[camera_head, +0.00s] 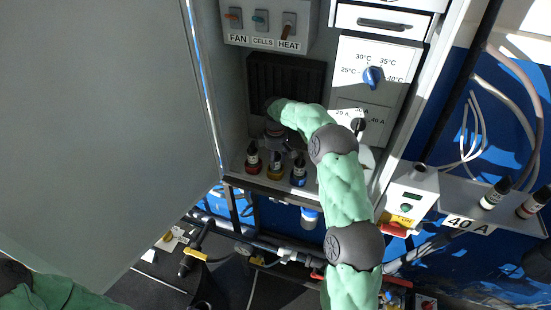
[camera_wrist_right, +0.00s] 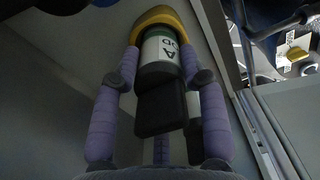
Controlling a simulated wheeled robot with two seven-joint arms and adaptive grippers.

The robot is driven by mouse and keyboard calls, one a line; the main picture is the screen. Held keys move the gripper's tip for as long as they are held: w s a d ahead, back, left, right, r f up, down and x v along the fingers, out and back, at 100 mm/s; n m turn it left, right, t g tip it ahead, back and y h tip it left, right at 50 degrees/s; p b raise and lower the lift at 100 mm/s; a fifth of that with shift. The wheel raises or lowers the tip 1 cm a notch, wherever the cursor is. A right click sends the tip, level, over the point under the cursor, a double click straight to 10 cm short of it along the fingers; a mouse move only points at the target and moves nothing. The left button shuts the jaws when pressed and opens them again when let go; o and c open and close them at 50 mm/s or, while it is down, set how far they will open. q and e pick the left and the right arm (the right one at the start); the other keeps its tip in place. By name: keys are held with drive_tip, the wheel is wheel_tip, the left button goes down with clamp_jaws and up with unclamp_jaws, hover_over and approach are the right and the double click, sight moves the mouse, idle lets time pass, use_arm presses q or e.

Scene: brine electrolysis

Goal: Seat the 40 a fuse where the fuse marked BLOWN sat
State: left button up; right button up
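Three fuses with black caps stand in a row in the open cabinet in the head view: a red-based one (camera_head: 254,158), a yellow-based one (camera_head: 275,167) and a blue-based one (camera_head: 299,172). My right gripper (camera_head: 276,147) is at the middle one, partly hidden by my arm. In the right wrist view its purple fingers (camera_wrist_right: 160,60) flank a black-capped fuse (camera_wrist_right: 160,62) closely on both sides, at its white label. The letters "A" and "OD" show, with a green band and a yellow base beyond. No BLOWN mark is legible. My left gripper is out of view.
A shelf marked 40 A (camera_head: 468,224) at right carries two more fuses (camera_head: 496,193) (camera_head: 534,203). The large grey cabinet door (camera_head: 110,110) stands open at left.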

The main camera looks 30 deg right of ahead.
drive_tip(key=o, duration=0.3)
drive_tip(key=shift+f, duration=0.1)
wheel_tip(320, 180, up, 12)
drive_tip(key=shift+r, duration=0.1)
idle(0.5)
